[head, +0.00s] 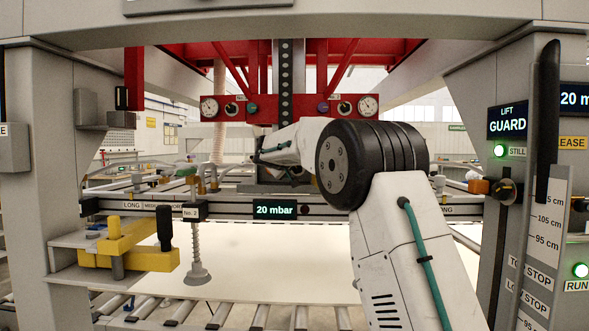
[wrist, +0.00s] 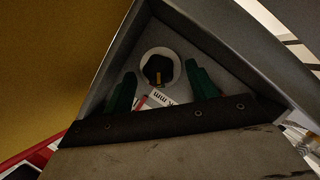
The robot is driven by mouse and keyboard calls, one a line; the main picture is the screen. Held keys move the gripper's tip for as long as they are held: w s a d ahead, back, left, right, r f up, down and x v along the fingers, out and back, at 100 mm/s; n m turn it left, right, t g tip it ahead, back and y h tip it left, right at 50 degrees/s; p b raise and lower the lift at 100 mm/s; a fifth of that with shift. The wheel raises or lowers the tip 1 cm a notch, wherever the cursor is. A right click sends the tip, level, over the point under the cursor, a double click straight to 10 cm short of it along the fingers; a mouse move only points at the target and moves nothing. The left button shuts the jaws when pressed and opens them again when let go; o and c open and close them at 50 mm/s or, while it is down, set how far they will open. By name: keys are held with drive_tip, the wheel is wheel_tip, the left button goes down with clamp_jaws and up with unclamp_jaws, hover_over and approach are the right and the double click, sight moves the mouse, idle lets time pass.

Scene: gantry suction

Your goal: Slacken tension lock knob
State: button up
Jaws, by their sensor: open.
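In the wrist view a dark knob (wrist: 158,70) with a yellow pointer mark sits on a pale round disc against a grey panel. I take it for the tension lock knob, but no name on it can be read. My gripper (wrist: 161,76) is open, with one green finger on each side of the knob. I see space between the fingers and the knob; how deep the fingers reach is unclear. A red and white label (wrist: 160,97) lies just below the knob, partly hidden by my gripper. In the head view my arm hides the gripper.
A grey edge (wrist: 235,50) borders the panel on the right, and a dark yellow surface (wrist: 50,60) fills the left. In the head view a red gantry panel (head: 288,112) carries gauges and knobs. A lift guard post (head: 530,200) stands at right. A yellow clamp (head: 125,250) is at left.

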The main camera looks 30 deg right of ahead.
drive_tip(key=shift+w+d, duration=0.15)
drive_tip(key=shift+d, duration=0.05)
drive_tip(key=shift+c, duration=0.3)
drive_tip(key=c, duration=0.9)
drive_tip(key=shift+f+n, duration=0.1)
drive_tip(key=shift+n, duration=0.2)
drive_tip(key=shift+a+f+n+h, duration=0.15)
drive_tip(key=shift+n+h, duration=0.55)
drive_tip(key=shift+n, duration=0.4)
drive_tip(key=shift+w+f+n+h, duration=0.1)
drive_tip(key=shift+n+h, duration=0.6)
drive_tip(key=shift+n, duration=0.7)
